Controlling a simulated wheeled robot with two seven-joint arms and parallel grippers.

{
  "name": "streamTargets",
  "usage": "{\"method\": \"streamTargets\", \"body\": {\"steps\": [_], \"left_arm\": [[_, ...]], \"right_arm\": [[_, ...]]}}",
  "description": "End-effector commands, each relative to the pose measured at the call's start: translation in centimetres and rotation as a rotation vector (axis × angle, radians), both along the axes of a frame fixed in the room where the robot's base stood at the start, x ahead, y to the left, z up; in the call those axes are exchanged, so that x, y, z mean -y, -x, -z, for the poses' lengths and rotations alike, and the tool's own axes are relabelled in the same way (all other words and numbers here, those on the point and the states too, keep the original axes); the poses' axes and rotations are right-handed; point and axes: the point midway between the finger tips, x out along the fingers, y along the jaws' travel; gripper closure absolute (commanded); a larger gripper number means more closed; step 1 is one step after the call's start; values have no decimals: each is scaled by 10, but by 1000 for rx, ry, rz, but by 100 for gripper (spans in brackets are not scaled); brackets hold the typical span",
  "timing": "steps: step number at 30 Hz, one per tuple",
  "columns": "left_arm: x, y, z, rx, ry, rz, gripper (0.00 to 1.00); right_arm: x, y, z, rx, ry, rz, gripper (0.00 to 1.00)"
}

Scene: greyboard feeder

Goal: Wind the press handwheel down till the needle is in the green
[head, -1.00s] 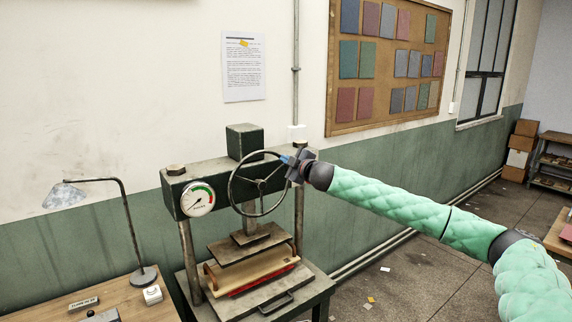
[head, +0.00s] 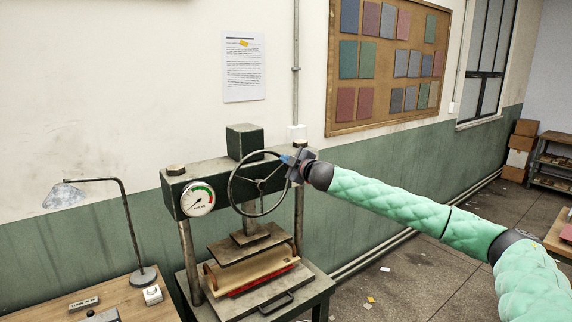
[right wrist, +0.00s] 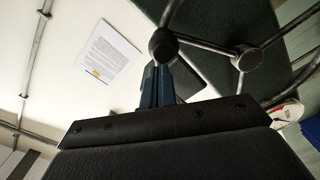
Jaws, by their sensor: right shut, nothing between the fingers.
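The press handwheel (head: 259,184) is a dark spoked ring on the front of the dark green press (head: 228,172). The round dial gauge (head: 198,199) is left of it; its needle points to the lower left, away from the green band at the upper right. My right gripper (head: 288,160) is at the wheel's upper right rim, shut and empty. In the right wrist view its blue fingers (right wrist: 153,86) are together, their tips close to a dark round knob (right wrist: 163,45) on the wheel. I cannot tell whether they touch it. My left gripper is out of view.
Under the press plate lies a wooden board over a red layer (head: 262,280). A desk with a lamp (head: 66,195) stands at left. A sheet of paper (head: 243,68) and a pinboard (head: 386,112) hang on the wall. The floor at right is mostly clear.

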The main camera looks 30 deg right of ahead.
Motion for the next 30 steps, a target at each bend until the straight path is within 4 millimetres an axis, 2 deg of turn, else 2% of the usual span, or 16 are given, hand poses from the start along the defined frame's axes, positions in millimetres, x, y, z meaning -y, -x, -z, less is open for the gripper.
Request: {"method": "streamTargets", "body": {"steps": [11,21,30], "left_arm": [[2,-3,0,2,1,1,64],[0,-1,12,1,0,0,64],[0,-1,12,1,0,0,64]], "right_arm": [[0,0,1,0,0,0,100],[19,-1,23,-2,0,1,100],[22,-2,23,-1,0,1,100]]}}
